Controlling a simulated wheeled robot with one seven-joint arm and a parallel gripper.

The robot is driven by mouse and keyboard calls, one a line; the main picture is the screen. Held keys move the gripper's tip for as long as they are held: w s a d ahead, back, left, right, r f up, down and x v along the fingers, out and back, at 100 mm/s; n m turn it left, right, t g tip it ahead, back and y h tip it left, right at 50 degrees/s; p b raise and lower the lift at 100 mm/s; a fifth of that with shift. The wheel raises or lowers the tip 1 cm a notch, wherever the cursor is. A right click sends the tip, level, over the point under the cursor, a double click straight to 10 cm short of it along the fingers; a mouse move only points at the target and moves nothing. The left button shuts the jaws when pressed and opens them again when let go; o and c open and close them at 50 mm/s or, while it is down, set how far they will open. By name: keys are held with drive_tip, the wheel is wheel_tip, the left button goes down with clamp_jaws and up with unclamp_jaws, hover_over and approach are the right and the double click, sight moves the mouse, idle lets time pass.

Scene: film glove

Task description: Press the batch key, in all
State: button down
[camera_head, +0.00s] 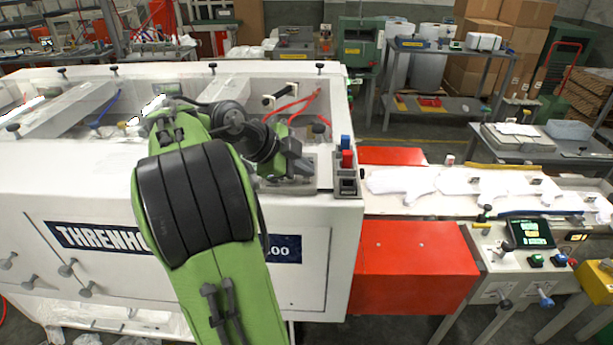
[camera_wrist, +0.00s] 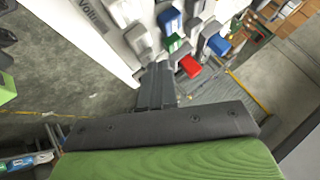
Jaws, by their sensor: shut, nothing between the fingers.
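My gripper (camera_wrist: 158,74) is shut and empty. In the wrist view its dark fingers point up the picture at a group of coloured keys. They are a red key (camera_wrist: 190,66), a green key (camera_wrist: 175,43), a blue key (camera_wrist: 168,20) and another blue key (camera_wrist: 219,45). The fingertips appear just left of the red key; I cannot tell whether they touch anything. In the head view my gripper (camera_head: 301,166) is at the machine's right end, left of a blue key (camera_head: 345,142) and a red key (camera_head: 347,158). No readable label tells which is the batch key.
The white machine (camera_head: 190,205) fills the left and middle. A red cover (camera_head: 412,262) and a conveyor with white gloves (camera_head: 400,180) lie to its right. A control panel with a green screen (camera_head: 531,232) and green and blue buttons stands at the far right.

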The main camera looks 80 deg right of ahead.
sight(303, 180)
drive_tip(key=shift+r+p, duration=0.7)
drive_tip(key=shift+r, duration=0.15)
wheel_tip(303, 180, up, 5)
drive_tip(key=p, duration=0.4)
idle(0.7)
